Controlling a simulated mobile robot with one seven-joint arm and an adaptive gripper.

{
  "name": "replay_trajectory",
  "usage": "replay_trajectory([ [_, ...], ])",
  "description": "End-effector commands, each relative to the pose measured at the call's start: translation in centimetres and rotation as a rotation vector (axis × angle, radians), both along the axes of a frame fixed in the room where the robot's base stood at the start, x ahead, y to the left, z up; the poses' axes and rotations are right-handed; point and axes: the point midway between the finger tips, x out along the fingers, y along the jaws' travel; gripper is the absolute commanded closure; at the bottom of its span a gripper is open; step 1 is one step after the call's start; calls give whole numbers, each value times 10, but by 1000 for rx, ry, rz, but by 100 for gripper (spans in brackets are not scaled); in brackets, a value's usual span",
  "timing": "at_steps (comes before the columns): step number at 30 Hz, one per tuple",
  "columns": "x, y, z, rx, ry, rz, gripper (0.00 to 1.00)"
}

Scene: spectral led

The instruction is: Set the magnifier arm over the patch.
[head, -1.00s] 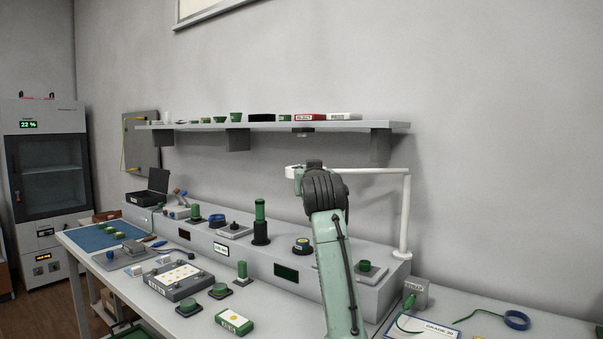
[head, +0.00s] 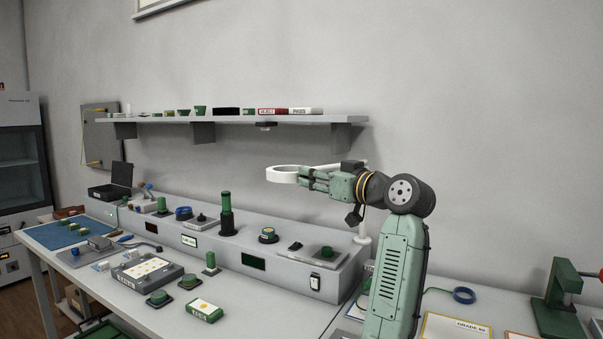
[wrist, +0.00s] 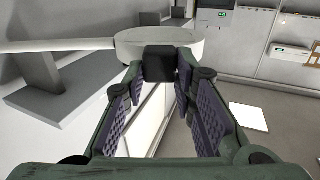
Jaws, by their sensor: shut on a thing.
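The magnifier is a white ring (head: 283,174) on a white horizontal arm, carried by a white post (head: 362,237) at the right end of the grey bench box. My gripper (head: 306,178) is at the ring's right side; in the wrist view, my gripper (wrist: 160,76) is shut on a small black block at the ring's near edge. The white ring (wrist: 160,42) lies just beyond the fingertips. I cannot tell which object is the patch; a grey tray with a yellow-dotted white panel (head: 148,269) and a green block with a yellow dot (head: 203,311) lie on the bench.
A grey bench box (head: 205,244) runs along the wall, carrying a tall green cylinder (head: 226,203) and other small fixtures. A wall shelf (head: 250,119) holds several small items above. A blue mat (head: 60,231) lies far left. Space around the ring looks clear.

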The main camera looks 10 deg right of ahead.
Motion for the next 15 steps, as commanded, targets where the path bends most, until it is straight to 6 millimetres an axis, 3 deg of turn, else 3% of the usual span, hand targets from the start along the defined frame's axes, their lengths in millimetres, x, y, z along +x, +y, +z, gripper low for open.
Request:
replay_trajectory([
  [15,-6,-7,-1,0,-2,16,100],
])
